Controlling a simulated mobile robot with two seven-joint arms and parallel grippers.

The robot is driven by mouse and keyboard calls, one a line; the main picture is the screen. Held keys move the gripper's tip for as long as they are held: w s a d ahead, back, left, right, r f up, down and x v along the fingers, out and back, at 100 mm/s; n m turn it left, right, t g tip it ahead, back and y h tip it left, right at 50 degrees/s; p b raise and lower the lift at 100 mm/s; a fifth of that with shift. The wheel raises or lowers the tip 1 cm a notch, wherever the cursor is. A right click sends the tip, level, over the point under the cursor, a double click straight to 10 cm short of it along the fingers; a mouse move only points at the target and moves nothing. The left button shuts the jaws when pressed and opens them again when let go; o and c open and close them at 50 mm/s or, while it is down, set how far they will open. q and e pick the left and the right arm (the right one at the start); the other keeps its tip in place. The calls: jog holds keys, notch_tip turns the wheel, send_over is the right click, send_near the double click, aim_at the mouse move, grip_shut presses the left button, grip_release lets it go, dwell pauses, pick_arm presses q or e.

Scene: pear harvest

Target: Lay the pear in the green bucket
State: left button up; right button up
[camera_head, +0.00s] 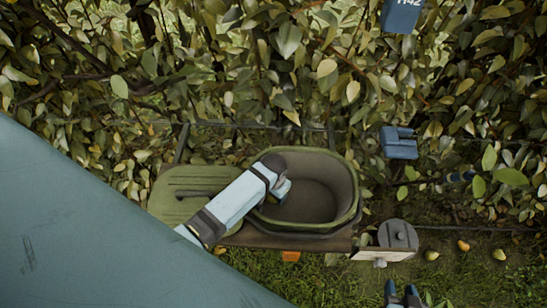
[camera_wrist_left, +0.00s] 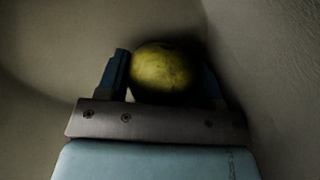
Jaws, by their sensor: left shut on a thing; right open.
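The green bucket (camera_head: 343,180) stands open in the middle of the head view, its inside dark and its floor bare where I see it. My left arm reaches over its left rim, and the end of the arm points down inside it. The fingers and pear are hidden there by the arm. In the left wrist view, my left gripper (camera_wrist_left: 166,72) is shut on the yellow-green pear (camera_wrist_left: 163,68), with grey bucket walls close around it. My right gripper (camera_head: 402,293) is open and empty at the bottom edge of the head view, right of the bucket.
A green lid (camera_head: 170,190) lies left of the bucket. A small box (camera_head: 375,254) and a round grey lid (camera_head: 398,235) sit at its right. Several fruits, such as one pear (camera_head: 431,255), lie on the grass. Blue tags (camera_head: 399,143) hang before a leafy hedge (camera_head: 250,90).

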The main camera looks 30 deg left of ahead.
pick_arm(q)
jog(key=shift+f, duration=0.4)
dwell(0.8)
jog(key=o, duration=1.1)
jog(key=shift+c, duration=0.2)
notch_tip(320, 180, up, 14)
jog(key=shift+f, duration=0.15)
